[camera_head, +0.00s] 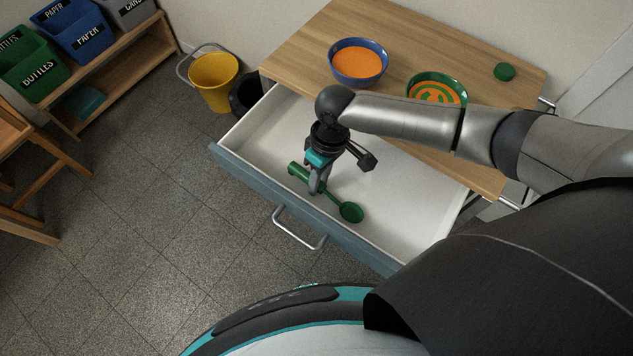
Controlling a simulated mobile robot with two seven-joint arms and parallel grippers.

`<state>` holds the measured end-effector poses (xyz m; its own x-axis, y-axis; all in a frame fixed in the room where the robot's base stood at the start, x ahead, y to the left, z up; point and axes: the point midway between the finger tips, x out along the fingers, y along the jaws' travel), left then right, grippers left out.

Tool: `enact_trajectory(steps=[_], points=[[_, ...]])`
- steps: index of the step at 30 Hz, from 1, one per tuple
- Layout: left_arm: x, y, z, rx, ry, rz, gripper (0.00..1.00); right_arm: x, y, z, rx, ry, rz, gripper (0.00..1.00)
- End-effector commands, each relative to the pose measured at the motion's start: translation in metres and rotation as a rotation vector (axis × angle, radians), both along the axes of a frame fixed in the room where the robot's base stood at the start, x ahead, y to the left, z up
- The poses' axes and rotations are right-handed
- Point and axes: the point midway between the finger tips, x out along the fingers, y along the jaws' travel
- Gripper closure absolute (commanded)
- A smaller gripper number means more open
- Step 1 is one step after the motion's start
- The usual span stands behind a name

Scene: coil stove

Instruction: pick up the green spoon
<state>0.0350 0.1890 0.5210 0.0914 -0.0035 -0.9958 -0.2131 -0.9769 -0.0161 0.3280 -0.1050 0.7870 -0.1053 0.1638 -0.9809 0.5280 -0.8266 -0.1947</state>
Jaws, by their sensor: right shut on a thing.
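The green spoon (351,212) is over the open white drawer (408,202), with its bowl end toward the lower right and its thick handle end toward the upper left. My right gripper (318,190) points down into the drawer and is shut on the spoon's handle, between the thick end and the bowl. I cannot tell whether the spoon touches the drawer floor. The fingers hide a short part of the handle. My left gripper is not in view.
On the wooden counter (300,55) stand a blue bowl with orange contents (358,62), a green bowl (436,90) and a small green object (504,72). A yellow bucket (213,80) and a black bin (246,94) stand left of the drawer. The drawer's front has a metal handle (298,231).

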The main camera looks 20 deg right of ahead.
Motion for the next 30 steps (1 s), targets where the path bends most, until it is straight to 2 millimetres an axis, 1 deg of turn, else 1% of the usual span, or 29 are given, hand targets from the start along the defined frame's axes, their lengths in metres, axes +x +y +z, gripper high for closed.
enact_trajectory(steps=[10, 14, 16, 20, 30], points=[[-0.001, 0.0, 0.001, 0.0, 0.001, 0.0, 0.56, 0.0, 0.0, 0.002, 0.001, -0.001, 0.0, 1.0], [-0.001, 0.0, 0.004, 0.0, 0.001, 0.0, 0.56, 0.001, 0.001, 0.011, 0.002, -0.002, -0.001, 1.0], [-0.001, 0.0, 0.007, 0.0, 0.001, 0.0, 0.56, 0.001, 0.001, 0.02, 0.002, -0.002, -0.001, 1.0], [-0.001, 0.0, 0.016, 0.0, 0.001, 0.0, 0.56, 0.001, 0.0, 0.045, 0.002, -0.003, 0.0, 1.0], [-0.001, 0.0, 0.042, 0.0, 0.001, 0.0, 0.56, 0.001, 0.0, 0.143, 0.001, -0.006, 0.002, 1.0]])
